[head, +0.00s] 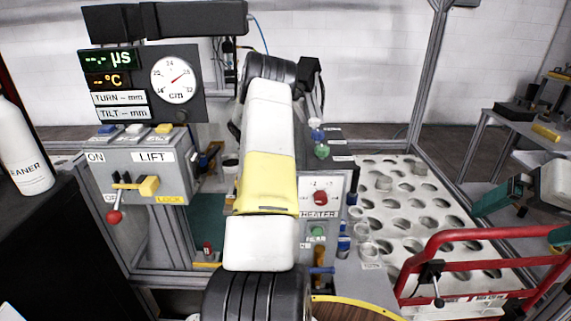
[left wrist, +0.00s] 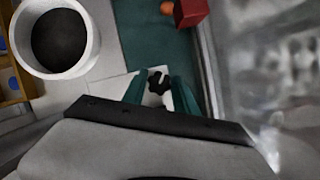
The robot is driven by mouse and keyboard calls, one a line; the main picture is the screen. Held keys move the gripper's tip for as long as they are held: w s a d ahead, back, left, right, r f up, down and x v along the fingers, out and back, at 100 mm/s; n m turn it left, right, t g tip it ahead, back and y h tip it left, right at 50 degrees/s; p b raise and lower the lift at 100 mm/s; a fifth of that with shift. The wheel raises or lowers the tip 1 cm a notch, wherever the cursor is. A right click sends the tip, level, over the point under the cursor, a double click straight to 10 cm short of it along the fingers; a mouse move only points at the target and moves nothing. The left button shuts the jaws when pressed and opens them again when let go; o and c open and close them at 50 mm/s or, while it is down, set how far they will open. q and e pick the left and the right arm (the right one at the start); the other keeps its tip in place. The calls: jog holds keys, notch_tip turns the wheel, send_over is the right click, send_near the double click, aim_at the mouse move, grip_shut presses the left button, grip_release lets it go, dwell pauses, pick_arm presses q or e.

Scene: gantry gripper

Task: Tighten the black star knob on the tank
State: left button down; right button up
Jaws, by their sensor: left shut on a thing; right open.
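The black star knob (left wrist: 157,83) shows in the left wrist view, in front of a small pale surface. My left gripper (left wrist: 160,92) has its two teal fingers on either side of the knob and is shut on it. Part of the knob is hidden by the fingers. A blurred, see-through wall (left wrist: 265,75) on the right may be the tank; I cannot tell for sure. In the head view my white and yellow arm covers the left gripper and the knob. My right gripper (head: 525,214) is open and empty at the right edge, above a red frame.
The red frame (head: 470,238) stands on the right before a white plate with several holes (head: 410,240). The heater box (head: 318,190) and lift box (head: 140,165) flank my arm. In the left wrist view, a white ring-shaped cup (left wrist: 88,62) and a red block (left wrist: 190,12) are close by.

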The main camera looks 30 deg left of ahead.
pick_arm(q)
jog(key=m+h, duration=0.2)
jog(key=m, duration=0.2)
jog(key=shift+a+m, duration=0.15)
jog(key=shift+m, duration=0.25)
jog(key=m+g+h, duration=0.1)
jog(key=m, duration=0.2)
jog(key=shift+m, duration=0.3)
jog(key=m+g+h, duration=0.1)
jog(key=m, duration=0.3)
jog(key=shift+f, duration=0.1)
jog(key=shift+a+m+g+h, duration=0.15)
jog(key=shift+m+g, duration=0.25)
jog(key=shift+m, duration=0.55)
jog(key=shift+d+m+g+h, duration=0.15)
jog(key=shift+m+g, duration=0.25)
jog(key=shift+m, duration=0.55)
jog(key=c, duration=1)
grip_release()
jog(key=shift+w, duration=0.1)
jog(key=shift+o, duration=0.2)
